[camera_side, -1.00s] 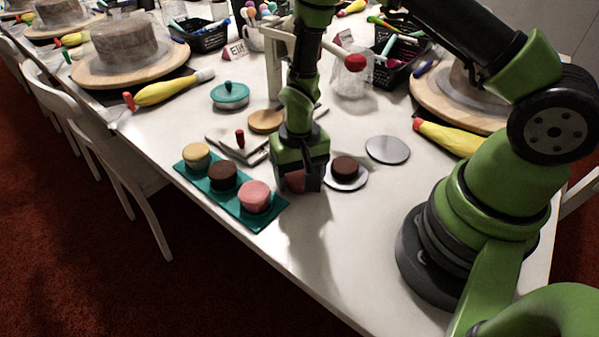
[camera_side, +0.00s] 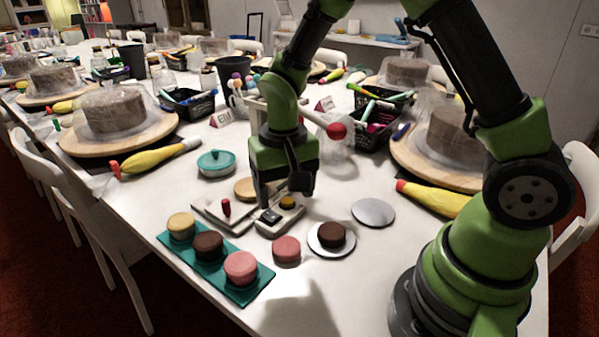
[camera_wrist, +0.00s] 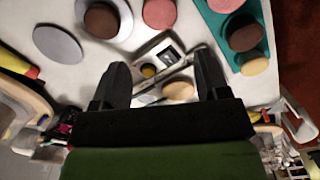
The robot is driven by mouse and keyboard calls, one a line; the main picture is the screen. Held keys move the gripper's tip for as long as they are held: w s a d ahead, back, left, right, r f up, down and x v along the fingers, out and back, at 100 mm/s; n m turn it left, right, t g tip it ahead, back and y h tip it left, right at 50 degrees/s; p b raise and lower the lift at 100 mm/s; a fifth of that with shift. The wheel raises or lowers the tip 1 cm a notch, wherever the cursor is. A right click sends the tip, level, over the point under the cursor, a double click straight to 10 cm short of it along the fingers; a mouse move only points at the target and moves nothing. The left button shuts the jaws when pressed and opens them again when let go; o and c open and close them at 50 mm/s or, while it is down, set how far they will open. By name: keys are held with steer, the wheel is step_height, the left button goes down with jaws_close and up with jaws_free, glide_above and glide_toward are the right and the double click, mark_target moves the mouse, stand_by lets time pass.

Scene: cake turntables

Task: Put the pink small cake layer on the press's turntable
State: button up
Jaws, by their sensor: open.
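A small pink cake layer (camera_side: 286,250) stands on the bare table between the teal tray and a grey disc; it also shows in the wrist view (camera_wrist: 159,12). Another pink layer (camera_side: 241,268) is on the teal tray (camera_side: 258,288). My gripper (camera_side: 286,194) is open and empty, above and behind the loose pink layer, over a beige device with a yellow button (camera_side: 287,202). In the wrist view, my open fingers (camera_wrist: 161,60) frame that device. The press, a pale frame with a red-knobbed lever (camera_side: 337,131), is partly hidden by my arm.
A brown layer (camera_side: 331,234) sits on a light disc, beside an empty grey disc (camera_side: 373,212). Brown and yellow layers share the teal tray. The front right table is clear.

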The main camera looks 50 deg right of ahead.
steer(key=s+r+n+t+y, duration=0.1)
steer(key=s+r+t, duration=0.2)
steer(key=s+r, duration=0.4)
steer(key=s+r+t+y, duration=0.1)
steer(key=s+r+t, duration=0.3)
steer(key=s+r, duration=0.3)
step_height(320, 180, up, 4)
steer(key=shift+r+n, duration=0.2)
steer(key=shift+n, duration=0.2)
steer(key=shift+o, duration=0.2)
steer(key=shift+s+a, duration=0.1)
steer(key=shift+s, duration=0.2)
steer(key=shift+w, duration=0.1)
